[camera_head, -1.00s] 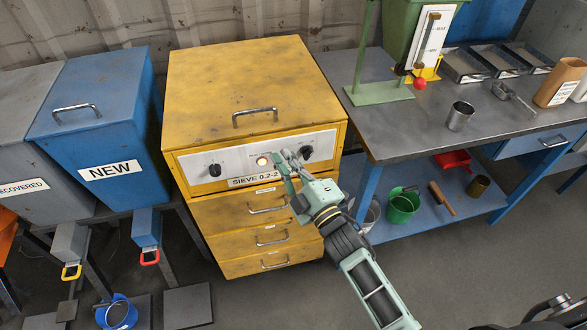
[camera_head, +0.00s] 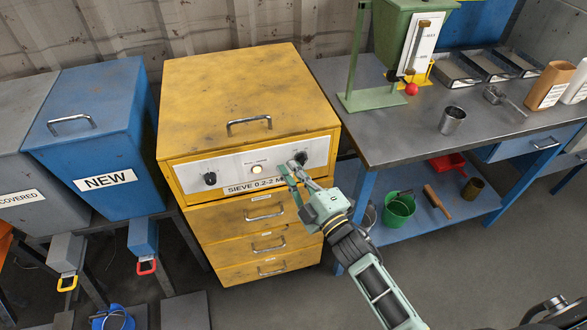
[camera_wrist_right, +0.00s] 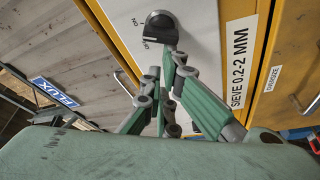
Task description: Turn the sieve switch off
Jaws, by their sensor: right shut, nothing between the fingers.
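The yellow sieve cabinet (camera_head: 245,95) has a white control panel (camera_head: 232,174) on its upper front. The panel bears a black knob (camera_head: 210,179) at left, a lit round lamp (camera_head: 257,169) in the middle and another black knob (camera_head: 303,157) at right. My right gripper (camera_head: 291,166) is shut and empty, in front of the panel just left of and below the right knob. In the right wrist view, a black knob (camera_wrist_right: 160,27) with ON and OFF marks lies just beyond the fingertips (camera_wrist_right: 172,60); I cannot tell whether they touch. My left gripper is not in view.
Drawers with metal handles (camera_head: 265,218) lie below the panel. A blue NEW bin (camera_head: 100,120) stands at left. A grey workbench (camera_head: 400,140) stands at right, with a metal cup (camera_head: 452,120) and a green hopper stand (camera_head: 357,60).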

